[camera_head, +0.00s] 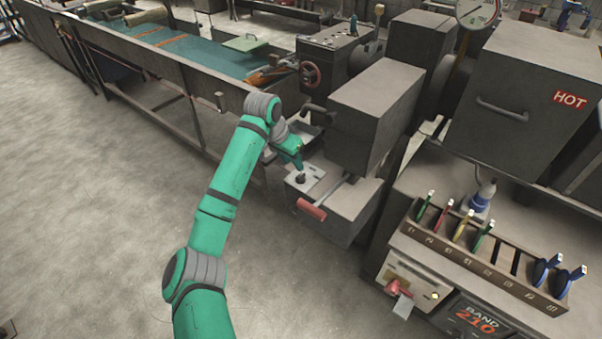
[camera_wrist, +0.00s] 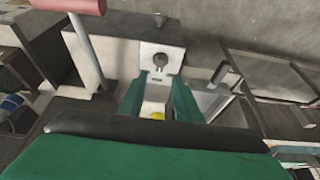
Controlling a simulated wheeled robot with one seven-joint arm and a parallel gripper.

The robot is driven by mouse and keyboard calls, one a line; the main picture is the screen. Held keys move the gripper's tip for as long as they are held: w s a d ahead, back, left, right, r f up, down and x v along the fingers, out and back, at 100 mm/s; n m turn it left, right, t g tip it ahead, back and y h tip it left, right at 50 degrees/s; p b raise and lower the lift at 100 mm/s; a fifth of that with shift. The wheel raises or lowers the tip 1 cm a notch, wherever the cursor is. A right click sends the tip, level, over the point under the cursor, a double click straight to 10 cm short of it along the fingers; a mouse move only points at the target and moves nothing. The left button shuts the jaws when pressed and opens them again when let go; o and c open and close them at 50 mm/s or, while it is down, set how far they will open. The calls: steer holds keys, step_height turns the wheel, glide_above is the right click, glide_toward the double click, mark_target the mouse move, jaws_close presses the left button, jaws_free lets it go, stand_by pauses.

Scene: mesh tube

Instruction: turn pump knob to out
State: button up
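The pump knob, a small dark knob (camera_head: 301,179), stands on a light plate (camera_head: 314,172) on top of a grey box. In the wrist view the knob (camera_wrist: 160,63) shows just past my fingertips, roughly centred between them, with the plate (camera_wrist: 176,53) around it. My gripper (camera_head: 298,163) is green and close to the knob in the head view. In the wrist view my gripper's two fingers (camera_wrist: 159,77) are apart with nothing held between them. Any labels on the plate are too small to read.
A red-handled lever (camera_head: 311,209) sticks out beside the plate; its red grip also shows in the wrist view (camera_wrist: 82,5). A large grey box (camera_head: 372,110) stands right behind. A rack of coloured tools (camera_head: 480,250) is at right. The floor at left is clear.

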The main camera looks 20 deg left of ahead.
mark_target(300, 175)
steer(key=x, duration=0.9)
jaws_close()
